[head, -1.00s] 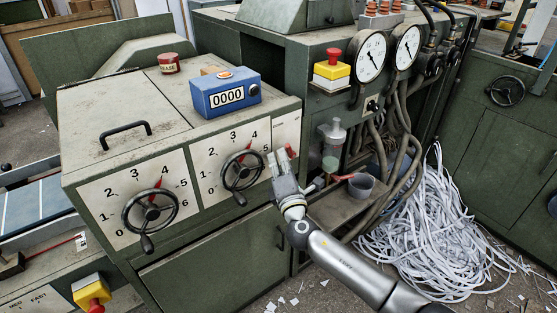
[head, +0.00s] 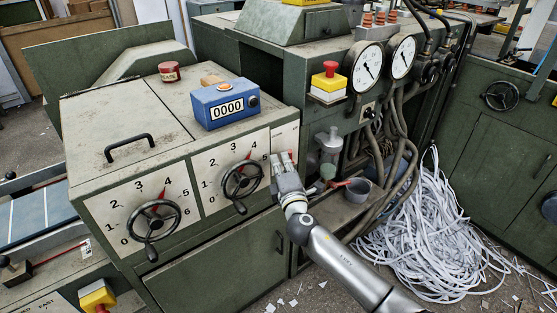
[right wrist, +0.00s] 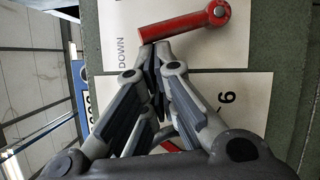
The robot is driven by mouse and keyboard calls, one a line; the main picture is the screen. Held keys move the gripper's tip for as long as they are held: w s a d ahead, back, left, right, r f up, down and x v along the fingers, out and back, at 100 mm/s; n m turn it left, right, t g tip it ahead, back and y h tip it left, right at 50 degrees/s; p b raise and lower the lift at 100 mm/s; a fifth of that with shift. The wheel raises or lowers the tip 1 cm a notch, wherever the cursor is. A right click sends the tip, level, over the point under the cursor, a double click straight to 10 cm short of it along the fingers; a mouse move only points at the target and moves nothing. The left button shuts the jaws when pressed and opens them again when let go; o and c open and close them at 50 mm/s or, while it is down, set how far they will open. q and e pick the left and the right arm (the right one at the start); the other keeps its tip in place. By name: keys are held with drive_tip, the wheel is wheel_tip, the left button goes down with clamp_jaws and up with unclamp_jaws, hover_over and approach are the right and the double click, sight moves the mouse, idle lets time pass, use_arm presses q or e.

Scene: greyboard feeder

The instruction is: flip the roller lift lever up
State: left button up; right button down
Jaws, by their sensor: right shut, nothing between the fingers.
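The red lever (right wrist: 185,32) shows in the right wrist view on a white plate. Its round pivot is at the upper right, and its free end lies beside the word DOWN. My right gripper (right wrist: 157,50) is shut and empty, with its fingertips right at the lever's free end; I cannot tell whether they touch. In the head view my right gripper (head: 283,158) is in front of the plate at the right end of the green machine's front, covering most or all of the lever. My left gripper is not in view.
Left of my right gripper are two black handwheels (head: 241,180) (head: 153,221) on numbered dials. A blue counter (head: 226,104) sits on top. Right of it are a bottle (head: 329,145), a cup (head: 359,189), hoses (head: 397,150) and a heap of paper strips (head: 430,235).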

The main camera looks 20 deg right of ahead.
drive_tip(key=d+r+m+g+p, duration=0.1)
drive_tip(key=m+p, duration=0.1)
drive_tip(key=d+r+m+p, duration=0.1)
drive_tip(key=p, duration=0.2)
drive_tip(key=w+d+r+m+g+p, duration=0.1)
drive_tip(key=m+p, duration=0.1)
drive_tip(key=p, duration=0.1)
drive_tip(key=shift+w+d+m+g+y, duration=0.1)
drive_tip(key=shift+d+m+g+y, duration=0.1)
drive_tip(key=shift+m+g+y, duration=0.15)
drive_tip(key=shift+w+d+f+m+g+p, duration=0.15)
drive_tip(key=shift+d+m+p, duration=0.1)
drive_tip(key=shift+d+p, duration=0.25)
drive_tip(key=shift+w+d+f+m+g+p, duration=0.1)
drive_tip(key=shift+d+m+p, duration=0.15)
drive_tip(key=shift+p, duration=0.4)
drive_tip(key=shift+d, duration=0.15)
